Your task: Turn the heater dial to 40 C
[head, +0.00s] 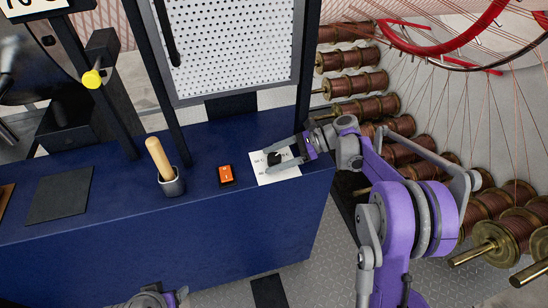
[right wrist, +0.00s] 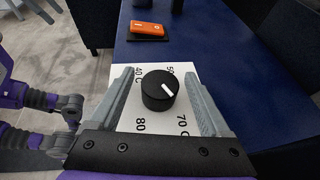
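The heater dial is a round black knob (right wrist: 160,91) with a white pointer line, on a white card (right wrist: 128,122). The card is marked 40 C at upper left, a partly hidden 50 at upper right, 70 C at lower right and 80 at lower left. My right gripper (right wrist: 160,98) is open, one finger on each side of the knob, with gaps visible. In the head view the gripper (head: 287,154) reaches over the card from the right. Part of my left arm shows at the bottom edge; its fingers are unclear.
The card lies near the right end of the blue bench (head: 120,235). An orange switch (head: 226,174) and a cup with a wooden-handled tool (head: 160,160) stand left of it. A perforated panel (head: 232,45) rises behind. Copper spools (head: 366,107) fill the right side.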

